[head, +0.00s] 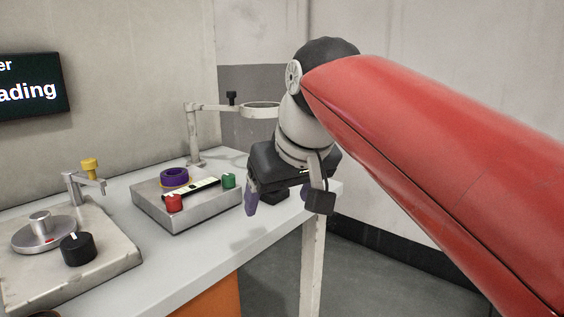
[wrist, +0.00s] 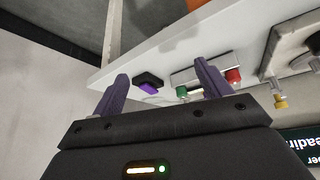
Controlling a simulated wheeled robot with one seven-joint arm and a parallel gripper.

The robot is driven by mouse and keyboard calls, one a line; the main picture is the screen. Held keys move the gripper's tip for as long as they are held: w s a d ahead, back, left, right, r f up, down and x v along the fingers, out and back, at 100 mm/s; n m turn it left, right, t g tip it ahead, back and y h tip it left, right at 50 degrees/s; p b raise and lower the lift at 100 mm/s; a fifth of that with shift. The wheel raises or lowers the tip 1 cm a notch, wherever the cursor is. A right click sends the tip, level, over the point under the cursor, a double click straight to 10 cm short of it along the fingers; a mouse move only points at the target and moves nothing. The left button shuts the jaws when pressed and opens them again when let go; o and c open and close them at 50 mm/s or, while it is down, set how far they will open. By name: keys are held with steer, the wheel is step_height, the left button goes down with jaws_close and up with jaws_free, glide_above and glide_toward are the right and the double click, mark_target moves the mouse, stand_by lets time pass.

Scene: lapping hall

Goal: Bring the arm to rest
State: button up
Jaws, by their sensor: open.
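My gripper (head: 282,200) hangs at the right end of the workbench (head: 240,243) in the head view, at the end of my red arm, with its purple fingers pointing down. In the wrist view my gripper (wrist: 160,88) has its two purple fingers wide apart, with nothing between them. It is open and empty. The wrist view is tilted, with the bench edge running across beyond the fingers. In the head view part of the gripper hides a small dark object (head: 274,196) on the bench behind it.
A stand with a round ring (head: 262,109) rises behind. A lapping machine (head: 100,262) is at left. Floor right of the bench is clear.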

steer(key=s+d+f+m+h, duration=0.1)
steer(key=s+d+f, duration=0.3)
steer(key=f, duration=0.3)
steer(key=s+d+f+m, duration=0.2)
steer(key=s+d+f, duration=0.2)
steer(key=d+f, duration=0.2)
steer(key=s+d+f+m+h, duration=0.1)
steer(key=s+d+f+m, duration=0.1)
steer(key=s+d+f, duration=0.3)
step_height(320, 180, down, 5)
steer(key=shift+d+r+h, duration=0.2)
steer(key=shift+h, duration=0.1)
